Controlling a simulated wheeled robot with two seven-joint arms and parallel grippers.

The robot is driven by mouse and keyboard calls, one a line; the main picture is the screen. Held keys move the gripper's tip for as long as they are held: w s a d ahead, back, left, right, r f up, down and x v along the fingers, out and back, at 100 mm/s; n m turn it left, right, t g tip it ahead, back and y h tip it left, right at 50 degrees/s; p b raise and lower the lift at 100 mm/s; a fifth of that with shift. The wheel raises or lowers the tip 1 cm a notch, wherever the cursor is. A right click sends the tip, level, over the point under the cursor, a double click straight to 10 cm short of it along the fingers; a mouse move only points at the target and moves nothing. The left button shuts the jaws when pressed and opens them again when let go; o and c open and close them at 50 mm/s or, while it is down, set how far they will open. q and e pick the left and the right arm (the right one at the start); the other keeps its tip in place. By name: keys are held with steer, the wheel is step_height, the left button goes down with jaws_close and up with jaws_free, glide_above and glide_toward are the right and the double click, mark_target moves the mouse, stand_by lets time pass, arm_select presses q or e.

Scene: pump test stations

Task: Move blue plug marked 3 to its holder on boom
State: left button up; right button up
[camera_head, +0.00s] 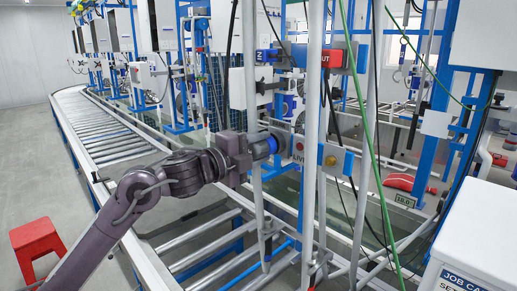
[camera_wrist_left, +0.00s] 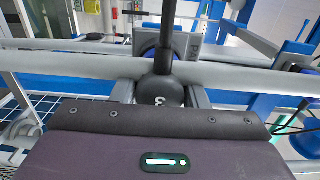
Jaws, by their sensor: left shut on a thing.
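My left gripper (camera_head: 266,146) reaches in from the left, up to the white upright poles, and is shut on the plug marked 3. In the left wrist view my left gripper (camera_wrist_left: 163,98) has its two grey fingers on either side of the plug's dark round back (camera_wrist_left: 160,91), which bears a 3. A thick black cable rises from it. In the head view a blue part (camera_head: 263,148) shows at the fingers. I cannot tell which fitting is its holder.
White poles (camera_head: 312,120) and a green cable (camera_head: 376,150) stand close right of the gripper. A roller conveyor (camera_head: 98,128) runs along the left. A red stool (camera_head: 37,248) stands on the floor. A white job card box (camera_head: 478,235) is at the lower right.

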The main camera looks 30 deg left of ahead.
arm_select(q)
steer(key=shift+w+d+r, duration=0.1)
steer(key=shift+w+d, duration=0.05)
steer(key=shift+w, duration=0.3)
steer(key=o, duration=1.4)
steer(key=shift+s+f, duration=0.25)
steer(key=shift+f, duration=0.05)
steer(key=shift+b+v, duration=2.3)
steer(key=shift+v, duration=1.35)
steer(key=shift+r, duration=0.15)
